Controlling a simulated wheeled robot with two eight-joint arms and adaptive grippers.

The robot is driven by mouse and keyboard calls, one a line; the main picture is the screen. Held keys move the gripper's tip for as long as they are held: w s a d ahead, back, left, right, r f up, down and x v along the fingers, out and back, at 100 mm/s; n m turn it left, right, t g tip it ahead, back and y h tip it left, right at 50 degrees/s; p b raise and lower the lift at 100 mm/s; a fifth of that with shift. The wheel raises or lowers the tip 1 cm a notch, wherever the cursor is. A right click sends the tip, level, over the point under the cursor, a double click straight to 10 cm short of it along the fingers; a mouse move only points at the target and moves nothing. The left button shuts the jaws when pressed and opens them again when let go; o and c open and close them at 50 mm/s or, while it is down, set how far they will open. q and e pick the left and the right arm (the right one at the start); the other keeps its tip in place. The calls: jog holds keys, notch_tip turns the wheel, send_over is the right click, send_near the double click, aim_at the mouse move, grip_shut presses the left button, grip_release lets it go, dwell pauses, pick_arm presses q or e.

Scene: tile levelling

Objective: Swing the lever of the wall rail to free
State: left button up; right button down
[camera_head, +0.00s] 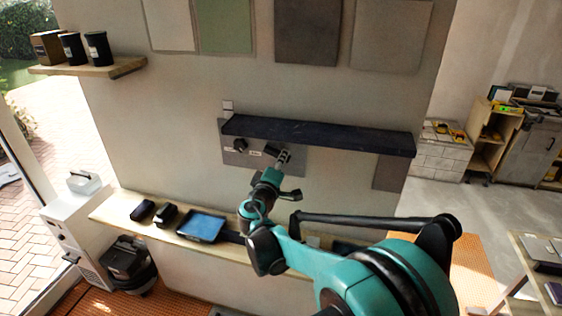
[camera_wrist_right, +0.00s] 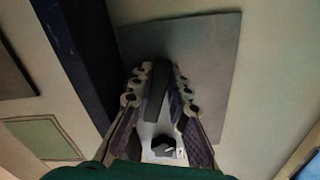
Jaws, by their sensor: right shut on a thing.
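The wall rail (camera_head: 330,135) is a long dark bar on the grey wall panel. Below its left part is a grey plate (camera_head: 232,158) with a round black knob (camera_head: 240,146) and small white labels. The black lever (camera_head: 270,150) is right of the knob, partly hidden by my right gripper (camera_head: 283,156). In the right wrist view, my gripper (camera_wrist_right: 158,85) has its fingers on both sides of the dark lever (camera_wrist_right: 156,92) and is shut on it. The knob (camera_wrist_right: 163,147) shows below, between the fingers. The label text is too small to read. My left gripper is out of view.
A wooden ledge (camera_head: 112,211) below holds a blue tray (camera_head: 201,226) and small black items. Tile samples (camera_head: 306,30) hang above the rail. A shelf (camera_head: 90,69) with dark cups is at upper left. The wall between rail and ledge is mostly clear.

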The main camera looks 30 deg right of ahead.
jog(key=shift+r+n, duration=0.15)
jog(key=shift+n, duration=0.25)
jog(key=c, duration=1.4)
grip_release()
jog(key=shift+c, duration=0.2)
jog(key=shift+a, duration=0.1)
jog(key=v, duration=1.2)
